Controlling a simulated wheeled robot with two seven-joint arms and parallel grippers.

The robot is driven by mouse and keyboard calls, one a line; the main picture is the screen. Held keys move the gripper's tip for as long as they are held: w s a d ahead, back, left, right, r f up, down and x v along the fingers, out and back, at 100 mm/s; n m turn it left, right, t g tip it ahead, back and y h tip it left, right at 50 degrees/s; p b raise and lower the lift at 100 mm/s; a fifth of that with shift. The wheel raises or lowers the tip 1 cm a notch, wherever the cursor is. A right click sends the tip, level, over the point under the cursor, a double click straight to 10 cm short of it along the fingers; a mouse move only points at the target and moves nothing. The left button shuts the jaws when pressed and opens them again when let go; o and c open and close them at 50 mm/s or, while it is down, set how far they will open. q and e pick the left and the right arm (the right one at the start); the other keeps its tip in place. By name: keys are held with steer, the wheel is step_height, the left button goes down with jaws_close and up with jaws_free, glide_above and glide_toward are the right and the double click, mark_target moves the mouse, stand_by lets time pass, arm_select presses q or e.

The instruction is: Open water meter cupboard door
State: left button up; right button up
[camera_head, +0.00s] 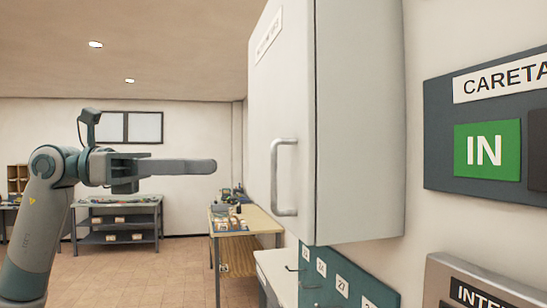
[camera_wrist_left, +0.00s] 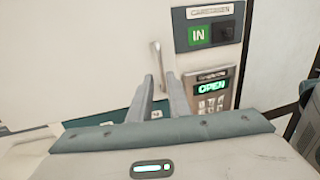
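The white water meter cupboard (camera_head: 360,120) hangs on the right-hand wall in the head view. Its door (camera_head: 285,90) looks shut, with a small label near the top. A pale vertical bar handle (camera_head: 285,178) is on the door's lower part; it also shows in the left wrist view (camera_wrist_left: 156,62), just ahead of the fingertips. My left gripper (camera_head: 205,166) points right toward the handle, apart from it. In the left wrist view its two fingers (camera_wrist_left: 159,78) are spread with an empty gap between them. My right gripper is not in view.
A dark panel with a green IN sign (camera_head: 487,149) is right of the cupboard. A metal keypad unit (camera_wrist_left: 210,95) sits below it. A wooden bench (camera_head: 246,219) and a grey shelf table (camera_head: 120,200) stand behind, with clear floor between.

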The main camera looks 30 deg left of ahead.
arm_select(q)
steer(key=p, duration=0.6)
glide_above(273, 205)
steer(key=a, duration=0.1)
steer(key=shift+w+d, duration=0.3)
steer(key=shift+d, duration=0.05)
jaws_close()
